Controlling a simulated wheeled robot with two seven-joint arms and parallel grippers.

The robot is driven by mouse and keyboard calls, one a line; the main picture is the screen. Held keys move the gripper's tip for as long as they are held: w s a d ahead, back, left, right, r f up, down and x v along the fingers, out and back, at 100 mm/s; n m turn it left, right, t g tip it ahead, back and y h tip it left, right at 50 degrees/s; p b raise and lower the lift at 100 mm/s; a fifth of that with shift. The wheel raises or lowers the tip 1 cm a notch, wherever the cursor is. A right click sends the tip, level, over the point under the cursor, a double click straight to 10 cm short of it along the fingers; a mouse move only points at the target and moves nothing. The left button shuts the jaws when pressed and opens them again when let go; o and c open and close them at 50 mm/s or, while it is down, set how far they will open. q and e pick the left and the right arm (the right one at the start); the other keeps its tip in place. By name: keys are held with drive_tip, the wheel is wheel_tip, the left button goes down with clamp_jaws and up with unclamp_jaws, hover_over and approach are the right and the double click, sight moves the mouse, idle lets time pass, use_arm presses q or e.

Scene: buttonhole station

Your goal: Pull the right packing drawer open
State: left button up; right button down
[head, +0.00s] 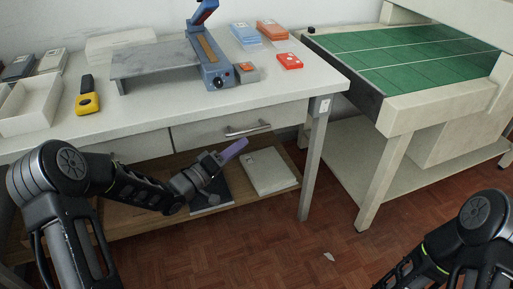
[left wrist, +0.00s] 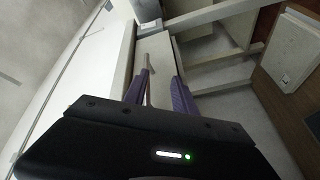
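The right packing drawer (head: 210,133) has a pale front under the white tabletop and looks shut in the head view. Its silver bar handle (head: 248,128) is clear of my gripper in that view. My left gripper (head: 232,153), with purple fingers, is just below and in front of the handle. In the left wrist view the two fingers (left wrist: 162,92) are spread apart, with the drawer front (left wrist: 160,65) ahead of them. A thin pale bar, seemingly the handle (left wrist: 147,62), shows near the left finger; contact cannot be told. My right gripper is outside the views.
The white table (head: 140,125) carries a blue-grey press (head: 212,65), a yellow tool (head: 87,100) and a white tray (head: 30,105). A low wooden shelf (head: 225,205) holds flat boxes. A table leg (head: 313,165) stands right of the drawer. The red floor in front is mostly clear.

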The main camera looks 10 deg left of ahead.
sight(250, 130)
use_arm(q)
drive_tip(key=a+h+b, duration=0.1)
drive_tip(key=b, duration=0.1)
drive_tip(key=s+a+r+m+h+b, duration=0.1)
drive_tip(key=shift+r+m+h+b, duration=0.25)
drive_tip(key=shift+m+h+b, duration=0.05)
drive_tip(key=shift+h+b, duration=0.1)
drive_tip(key=shift+w, duration=0.1)
drive_tip(key=b+x, duration=0.1)
drive_tip(key=x, duration=0.5)
drive_tip(key=shift+w+d, duration=0.3)
drive_tip(key=shift+w+d+r, duration=0.15)
drive_tip(key=shift+w+d, duration=0.1)
drive_tip(key=shift+w, duration=0.1)
drive_tip(key=shift+c, duration=0.3)
clamp_jaws()
idle(0.7)
